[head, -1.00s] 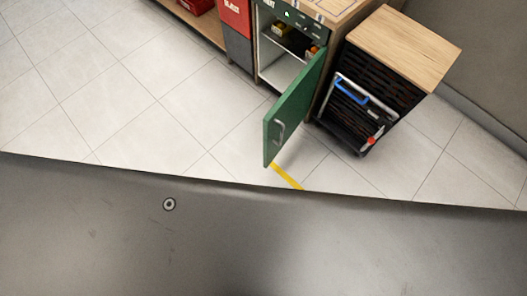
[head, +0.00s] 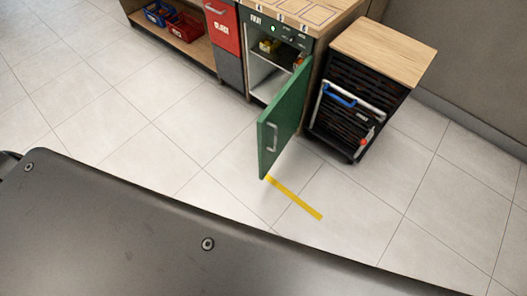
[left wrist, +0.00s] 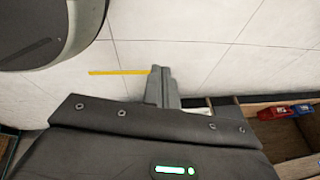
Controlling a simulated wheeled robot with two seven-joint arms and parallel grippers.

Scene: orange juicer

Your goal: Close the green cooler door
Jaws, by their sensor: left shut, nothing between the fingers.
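The green cooler door (head: 284,122) stands wide open in the head view, swung out towards me from the cooler's front. A pale bar handle (head: 271,138) is on its face. The cooler (head: 271,72) is open, with a light interior and a few yellow and orange items on its upper shelf. My left gripper (left wrist: 163,71) shows in the left wrist view, shut and empty above the tiled floor. It is out of the head view, so its distance from the door cannot be told. My right gripper is in neither view.
A wood-topped dark cart (head: 358,92) stands right of the cooler, close to the door's hinge side. A red-and-grey cabinet (head: 224,35) and a wooden shelf (head: 180,45) with bins stand left. A yellow strip (head: 296,198) marks the floor. The tiles before the door are clear.

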